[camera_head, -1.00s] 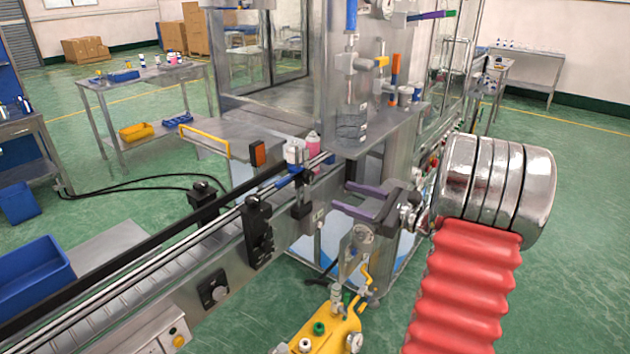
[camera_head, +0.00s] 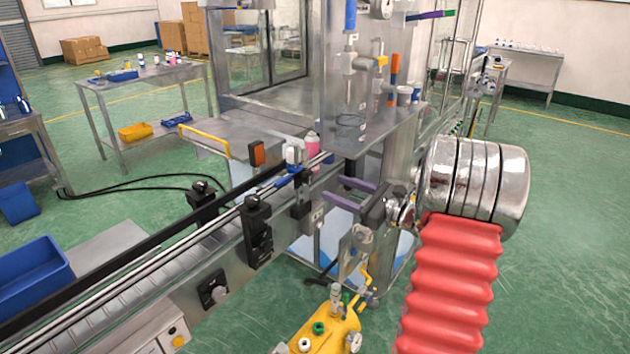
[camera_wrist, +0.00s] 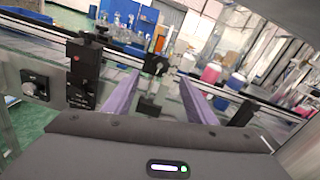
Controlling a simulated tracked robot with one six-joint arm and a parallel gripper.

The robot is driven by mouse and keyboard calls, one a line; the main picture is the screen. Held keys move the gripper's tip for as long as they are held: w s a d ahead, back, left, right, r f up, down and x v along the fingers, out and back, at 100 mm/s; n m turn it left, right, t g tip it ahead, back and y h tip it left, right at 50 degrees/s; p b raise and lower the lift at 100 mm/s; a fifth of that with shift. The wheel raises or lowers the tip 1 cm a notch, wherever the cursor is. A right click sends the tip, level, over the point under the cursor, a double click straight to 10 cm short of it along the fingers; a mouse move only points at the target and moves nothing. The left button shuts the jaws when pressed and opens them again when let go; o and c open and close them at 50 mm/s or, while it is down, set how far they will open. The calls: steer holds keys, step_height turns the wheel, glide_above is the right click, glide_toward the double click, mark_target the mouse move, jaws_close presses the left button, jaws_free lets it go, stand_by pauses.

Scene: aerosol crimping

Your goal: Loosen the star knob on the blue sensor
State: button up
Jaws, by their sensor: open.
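A small blue part with a whitish block above it (camera_head: 293,154), which looks like the blue sensor, sits at the conveyor rail near the machine. A black holder (camera_head: 300,208) is below it on the conveyor's near side. I cannot make out the star knob for sure. My gripper (camera_head: 333,189) has two purple fingers, open and empty, right of this holder and pointing toward the conveyor. In the wrist view the open fingers (camera_wrist: 158,80) have a dark clamp with a round knob (camera_wrist: 154,66) between and beyond them, apart from the fingers.
The conveyor's side rail (camera_head: 150,262) runs to the lower left, with black brackets (camera_head: 256,230) on it. A pink bottle (camera_head: 312,144) stands by the machine. A yellow unit with fittings (camera_head: 325,330) is below my gripper. Green floor is clear at right.

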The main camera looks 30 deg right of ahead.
mark_target(310, 178)
steer(key=x, duration=0.8)
steer(key=shift+w+a, duration=0.1)
steer(key=shift+w, duration=0.25)
steer(key=shift+c, duration=0.4)
steer(key=c, duration=1)
steer(key=shift+o, duration=0.2)
